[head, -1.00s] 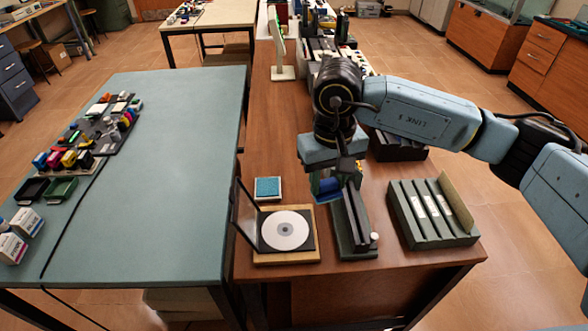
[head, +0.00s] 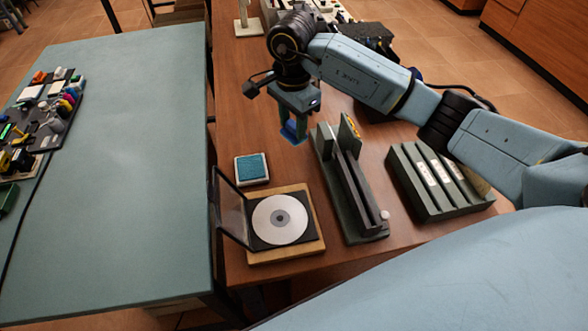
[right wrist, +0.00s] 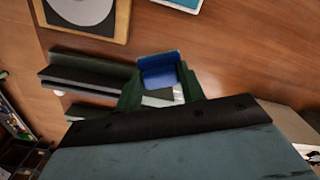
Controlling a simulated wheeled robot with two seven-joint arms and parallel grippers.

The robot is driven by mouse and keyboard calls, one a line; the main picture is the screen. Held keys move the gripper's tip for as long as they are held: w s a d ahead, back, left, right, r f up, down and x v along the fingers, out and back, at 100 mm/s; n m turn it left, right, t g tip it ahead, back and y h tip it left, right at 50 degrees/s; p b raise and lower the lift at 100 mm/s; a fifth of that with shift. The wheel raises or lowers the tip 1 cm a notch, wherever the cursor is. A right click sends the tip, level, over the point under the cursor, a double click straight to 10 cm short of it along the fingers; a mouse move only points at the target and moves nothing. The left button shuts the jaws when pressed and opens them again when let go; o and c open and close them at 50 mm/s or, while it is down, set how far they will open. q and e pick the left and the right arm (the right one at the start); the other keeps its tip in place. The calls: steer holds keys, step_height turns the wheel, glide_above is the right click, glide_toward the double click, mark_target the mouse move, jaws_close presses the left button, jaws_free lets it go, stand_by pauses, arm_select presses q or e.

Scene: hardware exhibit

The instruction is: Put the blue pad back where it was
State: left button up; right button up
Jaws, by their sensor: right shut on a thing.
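My right gripper (head: 294,128) is shut on a small blue pad (head: 292,134) and holds it above the brown table, behind and left of a dark green slotted stand (head: 357,212). In the right wrist view the blue pad (right wrist: 158,70) sits between the green fingers (right wrist: 160,88), with the slotted stand (right wrist: 88,72) beyond it to the left. A separate teal-blue square (head: 251,168) lies in a white-edged tray on the table, in front and left of the gripper. My left gripper is not in view.
A disc (head: 279,220) lies in an open black case on a wooden board (head: 308,254). A green box with several labelled binders (head: 438,182) stands at the right. A teal table (head: 130,150) adjoins on the left. Brown tabletop (head: 240,110) is clear left of the gripper.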

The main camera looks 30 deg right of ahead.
steer(key=shift+d+f+m, duration=0.1)
steer(key=shift+f+m, duration=0.3)
steer(key=shift+f, duration=0.1)
step_height(320, 180, down, 6)
steer(key=shift+w+r, duration=0.1)
steer(key=shift+r, duration=0.15)
step_height(320, 180, down, 4)
steer(key=shift+f+b, duration=0.15)
steer(key=shift+b, duration=0.25)
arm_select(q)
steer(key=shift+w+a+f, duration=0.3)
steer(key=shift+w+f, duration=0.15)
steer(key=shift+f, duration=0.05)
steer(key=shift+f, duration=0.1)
arm_select(e)
steer(key=shift+f, duration=0.1)
steer(key=o, duration=0.9)
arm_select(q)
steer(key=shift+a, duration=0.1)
